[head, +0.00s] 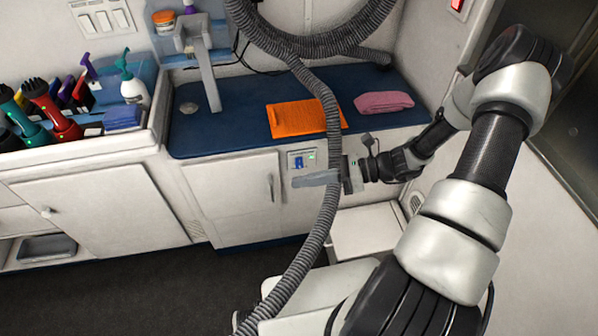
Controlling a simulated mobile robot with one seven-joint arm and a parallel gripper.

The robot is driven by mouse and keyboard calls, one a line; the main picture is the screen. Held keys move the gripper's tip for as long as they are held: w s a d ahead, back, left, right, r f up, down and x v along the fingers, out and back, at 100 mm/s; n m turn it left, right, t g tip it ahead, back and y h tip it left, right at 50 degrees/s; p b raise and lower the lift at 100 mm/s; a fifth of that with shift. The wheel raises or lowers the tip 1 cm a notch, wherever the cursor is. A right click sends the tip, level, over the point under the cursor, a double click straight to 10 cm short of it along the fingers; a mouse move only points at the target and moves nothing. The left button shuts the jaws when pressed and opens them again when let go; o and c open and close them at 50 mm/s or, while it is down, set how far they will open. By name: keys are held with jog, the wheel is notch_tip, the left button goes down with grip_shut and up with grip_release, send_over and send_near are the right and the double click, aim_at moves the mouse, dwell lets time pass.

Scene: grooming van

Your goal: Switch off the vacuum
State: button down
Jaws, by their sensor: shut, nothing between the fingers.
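A small grey panel (293,152) is set in the cabinet front below the blue counter. It carries a blue switch (298,162) and a small lit green light (311,156). I take this for the vacuum's control. A grey ribbed hose (329,110) loops above the counter and hangs down in front of the cabinet, just right of the panel. My gripper (297,181) is shut and empty, its fingers pointing left. The fingertips appear just below the switch in the picture; I cannot tell whether they touch the cabinet. The hose passes close by the fingers.
A cabinet door handle (270,188) is left of my fingertips. Clippers (50,108) and bottles stand at the left. The dark floor (130,285) is clear at lower left.

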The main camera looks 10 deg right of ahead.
aim_at(299, 163)
jog(key=w+d+f+m+t+b, duration=0.1)
jog(key=w+f+m+t+b, duration=0.1)
jog(key=f+m+t, duration=0.3)
jog(key=w+d+f+m+t+h+b, duration=0.1)
jog(key=w+d+f+m+t+b, duration=0.1)
jog(key=f+m+t, duration=0.4)
notch_tip(299, 163, down, 4)
jog(key=m, duration=0.4)
jog(key=shift+d+r, duration=0.15)
jog(key=shift+d, duration=0.1)
jog(key=shift+w, duration=0.25)
jog(key=w+f+b, duration=0.1)
jog(key=w+b, duration=0.3)
jog(key=w, duration=0.4)
jog(key=shift+w+f, duration=0.2)
jog(key=shift+w+b, duration=0.1)
jog(key=shift+b, duration=0.25)
dwell(0.4)
jog(key=shift+w, duration=0.3)
